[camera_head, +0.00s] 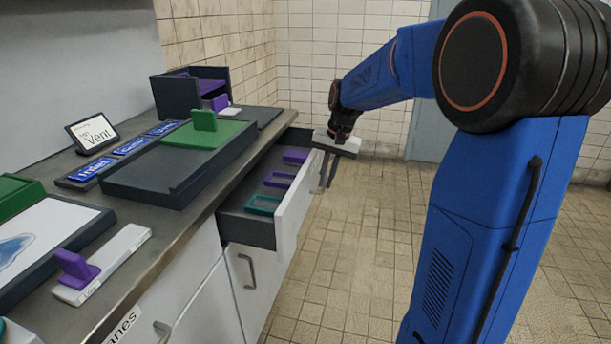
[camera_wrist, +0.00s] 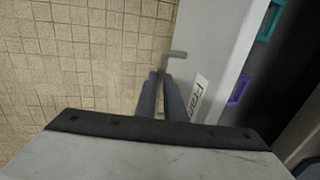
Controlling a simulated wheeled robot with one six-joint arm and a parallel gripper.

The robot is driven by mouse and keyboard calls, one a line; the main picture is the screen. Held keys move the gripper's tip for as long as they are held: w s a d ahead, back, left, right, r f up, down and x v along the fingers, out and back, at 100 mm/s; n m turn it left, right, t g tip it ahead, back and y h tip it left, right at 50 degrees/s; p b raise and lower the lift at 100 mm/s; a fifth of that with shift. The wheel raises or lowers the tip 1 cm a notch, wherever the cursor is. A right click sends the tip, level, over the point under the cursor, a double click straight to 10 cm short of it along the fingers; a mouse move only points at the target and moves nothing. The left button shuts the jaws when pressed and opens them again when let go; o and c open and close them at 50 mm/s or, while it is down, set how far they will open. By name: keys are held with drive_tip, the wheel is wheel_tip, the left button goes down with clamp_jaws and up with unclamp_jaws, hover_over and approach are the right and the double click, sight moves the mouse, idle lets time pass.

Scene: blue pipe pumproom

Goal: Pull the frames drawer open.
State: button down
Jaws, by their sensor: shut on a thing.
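The frames drawer (camera_head: 292,213) is pulled out from the counter front, and its inside shows. Purple frames (camera_head: 279,179) and a teal frame (camera_head: 263,204) lie in it. My gripper (camera_head: 328,183) is at the outer side of the drawer front, pointing down. In the wrist view, my gripper's fingers (camera_wrist: 160,95) are shut on the grey drawer handle (camera_wrist: 173,54), whose bent end sticks out beyond them. A label (camera_wrist: 199,97) reading "Fram" is on the drawer front beside the fingers; the rest of the word is hidden.
The counter (camera_head: 190,225) holds a dark board with a green plate (camera_head: 205,146), a dark box (camera_head: 186,93), a "Vent" sign (camera_head: 92,132) and a white block with a purple handle (camera_head: 102,264). A closed cupboard door (camera_head: 246,285) is below the drawer. The tiled floor (camera_head: 365,230) to the right is clear.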

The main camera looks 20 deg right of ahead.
drive_tip(key=shift+s+d, duration=0.7)
drive_tip(key=shift+d, duration=0.3)
drive_tip(key=shift+s+d, duration=0.7)
drive_tip(key=shift+d, duration=0.3)
drive_tip(key=c, duration=2.1)
unclamp_jaws()
drive_tip(key=d+r, duration=0.1)
drive_tip(key=r, duration=0.4)
drive_tip(key=s+r, duration=0.1)
drive_tip(key=r, duration=0.5)
drive_tip(key=s+d+r, duration=0.1)
drive_tip(key=r, duration=0.5)
drive_tip(key=shift+d+r, duration=0.1)
drive_tip(key=shift+d, duration=0.2)
